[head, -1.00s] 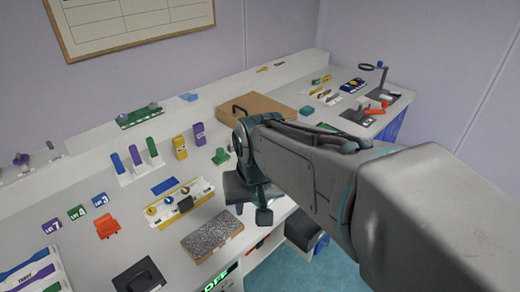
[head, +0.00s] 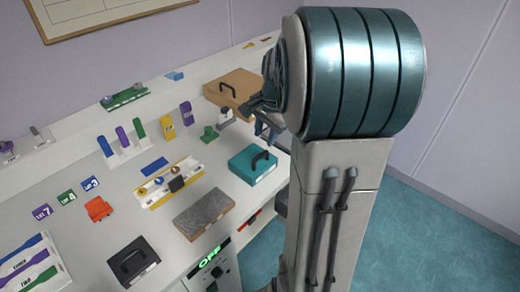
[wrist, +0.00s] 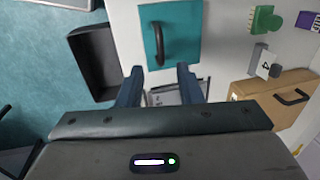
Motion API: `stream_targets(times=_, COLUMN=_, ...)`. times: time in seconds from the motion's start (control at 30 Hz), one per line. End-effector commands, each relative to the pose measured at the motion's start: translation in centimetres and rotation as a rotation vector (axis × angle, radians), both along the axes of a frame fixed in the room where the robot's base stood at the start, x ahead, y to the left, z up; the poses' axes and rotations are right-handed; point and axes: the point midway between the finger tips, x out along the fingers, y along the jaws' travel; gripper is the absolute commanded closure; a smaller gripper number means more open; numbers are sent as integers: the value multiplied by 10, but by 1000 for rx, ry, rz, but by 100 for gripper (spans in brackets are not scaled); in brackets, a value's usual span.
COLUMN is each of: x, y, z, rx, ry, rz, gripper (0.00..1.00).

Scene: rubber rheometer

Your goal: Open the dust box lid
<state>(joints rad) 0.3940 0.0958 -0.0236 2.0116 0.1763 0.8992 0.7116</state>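Three lids with arched handles are in view, and no label tells me which is the dust box. The teal lid (head: 246,172) lies flat at the counter's front edge, with a dark handle (head: 260,160) standing on it. In the wrist view the teal lid (wrist: 185,30) is at the top centre and looks closed. My gripper (wrist: 159,78) is open and empty, its two fingers apart just short of the handle and not touching it. In the head view my gripper (head: 264,124) is behind and above the lid, partly hidden by my arm.
A brown lid (head: 225,88) stands farther back and a black lid (head: 140,270) nearer the front. A green stamp-like piece (head: 209,134) and a grey textured block (head: 204,214) sit left of the teal lid. A dark open bin (wrist: 92,62) is beside the counter.

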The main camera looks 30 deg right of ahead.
Motion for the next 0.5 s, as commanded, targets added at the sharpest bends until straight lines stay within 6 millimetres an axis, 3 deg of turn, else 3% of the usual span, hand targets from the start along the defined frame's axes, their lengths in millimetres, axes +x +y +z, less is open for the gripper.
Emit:
stream_targets(times=0.2, x=8, y=3, z=-45, rx=1, ry=5, rz=2, gripper=67)
stream_targets(times=0.5, x=13, y=5, z=-73, rx=0, ry=1, rz=1, gripper=67)
